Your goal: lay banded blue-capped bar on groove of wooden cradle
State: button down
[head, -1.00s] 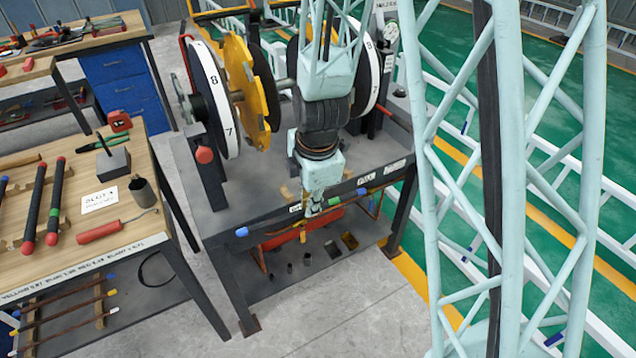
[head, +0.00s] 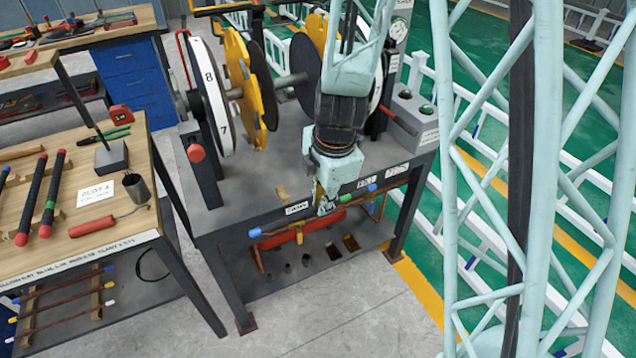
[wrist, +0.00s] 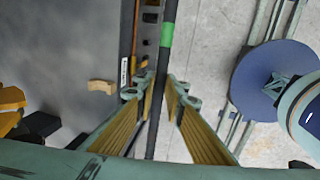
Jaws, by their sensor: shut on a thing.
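The dark bar (head: 285,221) has a blue cap (head: 255,232) at its left end, a green band (head: 345,197) and a blue end on the right. My gripper (head: 327,206) is shut on it and holds it in front of the dark table's front edge. In the wrist view the bar (wrist: 160,80) runs between the fingers, with the green band (wrist: 166,35) beyond them. A small notched wooden piece (head: 283,193) lies on the dark table; it also shows in the wrist view (wrist: 100,86). Wooden strips (head: 57,214) lie under bars on the left bench. I cannot tell which is the cradle.
Large numbered discs (head: 206,95) and a yellow toothed wheel (head: 247,92) stand on the dark table (head: 235,200). The left bench holds red-capped bars (head: 32,192), a card and a cup. A shelf below it carries capped bars. Pale lattice columns rise at right.

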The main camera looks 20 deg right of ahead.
jog(key=shift+w, duration=0.15)
jog(key=shift+w+d+f+p, duration=0.25)
jog(key=shift+w+d+p, duration=0.35)
jog(key=shift+w, duration=1.95)
jog(key=shift+w+d+f+p, duration=0.2)
jog(key=shift+w+d+p, duration=0.35)
jog(key=shift+w, duration=2)
jog(key=shift+w+d+f+p, duration=0.25)
jog(key=shift+w+d+p, duration=0.3)
jog(key=shift+w, duration=2)
jog(key=shift+d, duration=0.1)
jog(key=shift+f+b, duration=0.6)
jog(key=shift+f, duration=1.15)
jog(key=shift+f, duration=0.15)
jog(key=c, duration=3.1)
grip_release()
jog(key=o, duration=0.4)
jog(key=shift+r, duration=0.2)
